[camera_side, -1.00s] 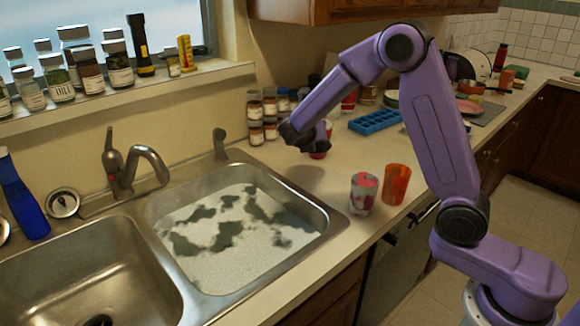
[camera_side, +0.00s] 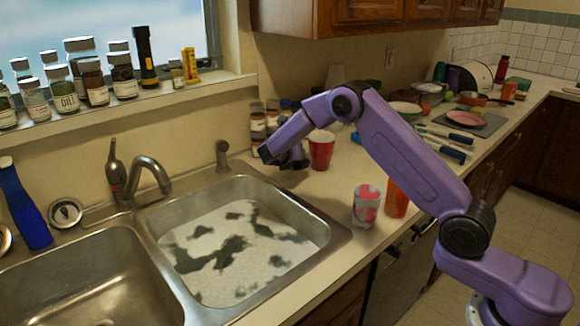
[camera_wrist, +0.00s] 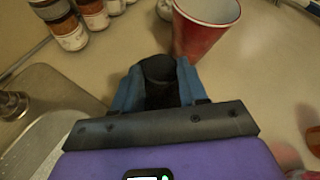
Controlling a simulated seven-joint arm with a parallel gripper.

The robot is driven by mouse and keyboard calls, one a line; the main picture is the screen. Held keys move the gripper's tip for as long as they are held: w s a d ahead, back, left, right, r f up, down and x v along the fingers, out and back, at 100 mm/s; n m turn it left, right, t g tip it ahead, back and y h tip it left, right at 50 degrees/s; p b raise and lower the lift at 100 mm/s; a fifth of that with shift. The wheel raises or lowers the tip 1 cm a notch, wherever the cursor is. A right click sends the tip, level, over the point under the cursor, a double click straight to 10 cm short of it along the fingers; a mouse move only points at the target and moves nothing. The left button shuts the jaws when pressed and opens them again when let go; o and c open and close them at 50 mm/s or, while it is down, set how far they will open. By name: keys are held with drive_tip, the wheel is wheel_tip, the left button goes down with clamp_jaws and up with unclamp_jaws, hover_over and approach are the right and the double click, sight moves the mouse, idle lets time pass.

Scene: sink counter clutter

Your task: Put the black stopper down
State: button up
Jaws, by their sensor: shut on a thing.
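The black stopper (camera_wrist: 158,72) is between the blue fingers of my gripper (camera_wrist: 160,82) in the wrist view. The fingers are shut on its sides, and its round dark top faces the camera. In the side view my gripper (camera_side: 286,160) is over the counter just right of the sink's back right corner. The stopper cannot be made out clearly there against the dark gripper. I cannot tell whether its bottom touches the counter.
A red cup (camera_side: 321,150) stands close to the right of my gripper; it is also in the wrist view (camera_wrist: 203,28). Spice jars (camera_side: 258,122) stand behind. The sink basin (camera_side: 240,250) lies left. A patterned cup (camera_side: 366,205) and an orange cup (camera_side: 396,198) stand nearer the front.

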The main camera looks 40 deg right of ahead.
drive_tip(key=shift+w+d+f, duration=0.1)
drive_tip(key=shift+w+f, duration=0.5)
drive_tip(key=shift+f, duration=0.1)
drive_tip(key=shift+w+f, duration=0.15)
drive_tip(key=shift+f, duration=1.55)
drive_tip(key=shift+f, duration=0.1)
drive_tip(key=o, duration=1.1)
drive_tip(key=shift+c, duration=0.2)
